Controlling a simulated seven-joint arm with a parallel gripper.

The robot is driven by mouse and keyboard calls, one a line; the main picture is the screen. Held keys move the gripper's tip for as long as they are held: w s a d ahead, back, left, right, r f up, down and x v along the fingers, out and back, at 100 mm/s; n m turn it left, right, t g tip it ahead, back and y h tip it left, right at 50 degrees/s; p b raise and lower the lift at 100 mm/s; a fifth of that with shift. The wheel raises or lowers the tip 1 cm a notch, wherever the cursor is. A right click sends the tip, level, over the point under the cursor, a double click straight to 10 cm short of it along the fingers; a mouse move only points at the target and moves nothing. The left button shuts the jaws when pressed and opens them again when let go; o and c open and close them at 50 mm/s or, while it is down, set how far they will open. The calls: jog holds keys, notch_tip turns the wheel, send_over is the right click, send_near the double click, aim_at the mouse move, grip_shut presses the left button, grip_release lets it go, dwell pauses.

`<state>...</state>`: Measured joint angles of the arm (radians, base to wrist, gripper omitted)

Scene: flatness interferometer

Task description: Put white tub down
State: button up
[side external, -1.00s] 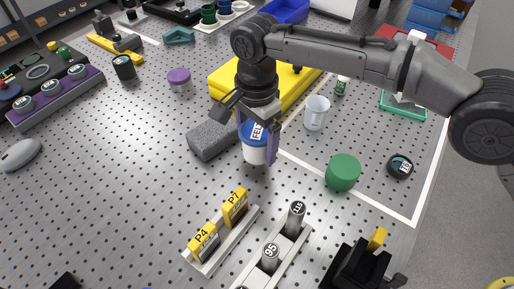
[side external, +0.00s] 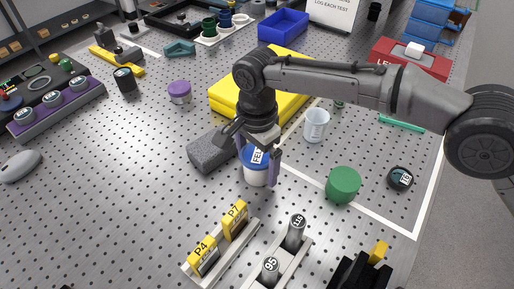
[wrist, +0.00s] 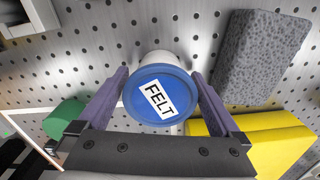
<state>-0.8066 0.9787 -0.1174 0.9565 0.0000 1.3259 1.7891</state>
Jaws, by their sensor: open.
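The white tub (side external: 257,177) has a blue lid marked FELT and stands upright on the perforated metal table. In the wrist view its blue lid (wrist: 146,107) faces the camera, with the white body (wrist: 158,59) beyond it. My gripper (side external: 257,171) is open around the tub, with one purple finger on each side. In the wrist view my gripper (wrist: 160,78) shows a narrow gap between the fingers and the lid.
A grey foam block (side external: 212,150) is close on the tub's left, with a yellow slab (side external: 231,98) behind. A white cup (side external: 316,126) and green round object (side external: 343,184) stand right. The P4 and P7 yellow pieces (side external: 203,256) are in front.

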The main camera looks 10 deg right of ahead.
aim_at(256, 154)
notch_tip(256, 154, up, 11)
jog(key=shift+w+a+r, duration=0.1)
jog(key=shift+r, duration=0.35)
dwell(0.3)
